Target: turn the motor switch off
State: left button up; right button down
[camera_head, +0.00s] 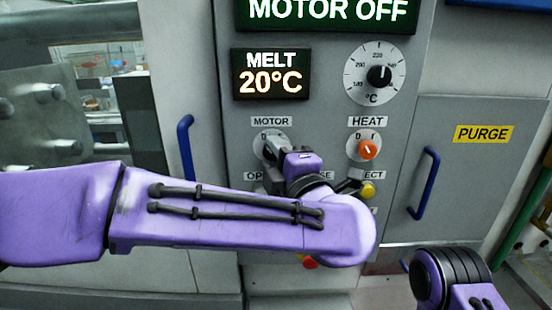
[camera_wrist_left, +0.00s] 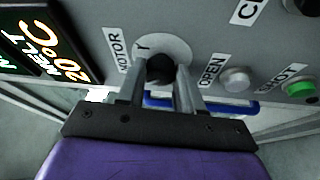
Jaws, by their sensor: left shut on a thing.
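The motor switch is a black knob (camera_wrist_left: 160,68) on a round pale plate (camera_head: 263,135), under a MOTOR label on the grey panel. My left gripper (camera_wrist_left: 158,84) is shut on this knob, with one finger on each side of it. In the head view my left gripper (camera_head: 275,153) and wrist cover much of the switch, so the knob's exact angle is hard to read. The display above (camera_head: 325,10) reads MOTOR OFF. Part of my right arm shows at the lower right, but its gripper fingers are not seen.
The orange HEAT knob (camera_head: 369,149) is close on the right, with a yellow button (camera_head: 367,190) below it. A temperature dial (camera_head: 378,75) and a MELT 20°C display (camera_head: 270,74) are above. Blue handles (camera_head: 186,148) (camera_head: 425,183) stick out on both sides.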

dwell(0.3)
pick_arm(q)
jog(key=o, duration=1)
jog(key=shift+o, duration=0.2)
jog(key=shift+s, duration=0.1)
jog(key=shift+s+d+f, duration=0.15)
jog(key=shift+s, duration=0.15)
jog(key=r+b+v, duration=0.1)
jog(key=b+v, duration=0.2)
jog(key=v, duration=0.6)
jog(key=shift+s+f, duration=0.35)
jog(key=shift+d, duration=0.1)
